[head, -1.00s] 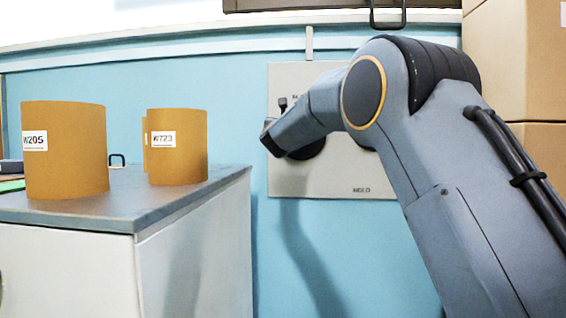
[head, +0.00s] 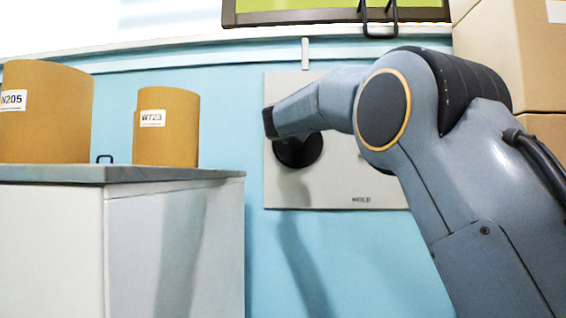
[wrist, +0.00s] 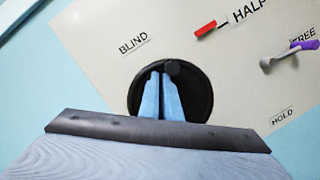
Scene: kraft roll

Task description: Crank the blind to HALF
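A pale panel (head: 385,205) is on the blue wall. In the wrist view it has a black round crank disc (wrist: 202,98) beside the BLIND label, with a dark knob (wrist: 173,68) near its upper rim. A red marker (wrist: 205,28) sits beside the HALF label. A grey lever with a purple end (wrist: 304,46) points to FREE, above HOLD. My gripper (wrist: 160,74) is in front of the disc, its blue fingers close together with a narrow dark gap. The knob is right at the fingertips, apparently beside the right one; contact is unclear. My arm hides part of the panel in the head view.
A grey-topped cabinet (head: 175,255) stands left, bearing brown rolls labelled W205 (head: 45,125) and W723 (head: 167,140). Cardboard boxes (head: 510,60) are stacked at the right. A dark window frame (head: 300,16) with a greenish pane is above the panel.

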